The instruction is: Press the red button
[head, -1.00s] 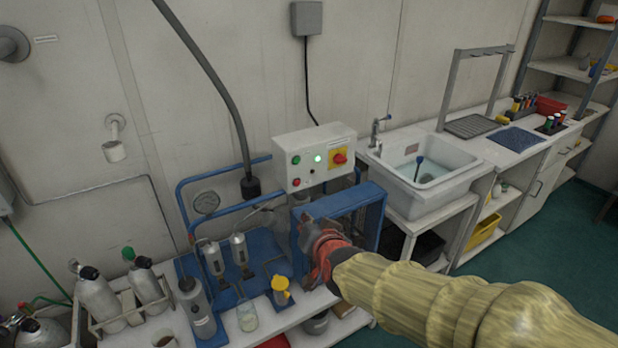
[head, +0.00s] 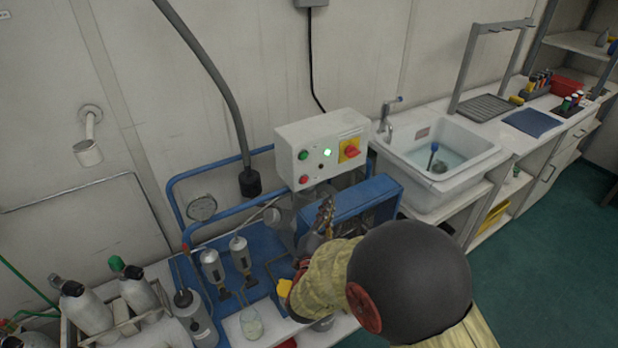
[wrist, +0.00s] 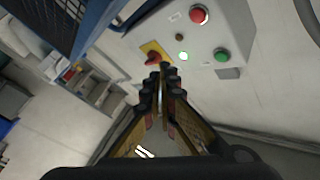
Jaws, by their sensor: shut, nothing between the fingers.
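The red button (head: 304,179) is a small round cap at the lower left of the white control box's (head: 345,133) front. In the wrist view the red button (wrist: 199,15) shows at the top, above and right of my fingertips. My gripper (head: 326,212) is below the box in the head view, fingers pointing up toward it. In the wrist view my gripper (wrist: 163,72) has its fingers together with nothing between them. A gap shows between its tips and the red button. The wrist view shows the box face upside down.
A green button (head: 303,155), a lit green lamp (head: 328,151) and a red rotary switch on yellow (head: 350,150) share the box face. A blue frame (head: 365,203) stands right below the box. A hanging hose (head: 250,182) is at left. A sink (head: 437,160) stands right.

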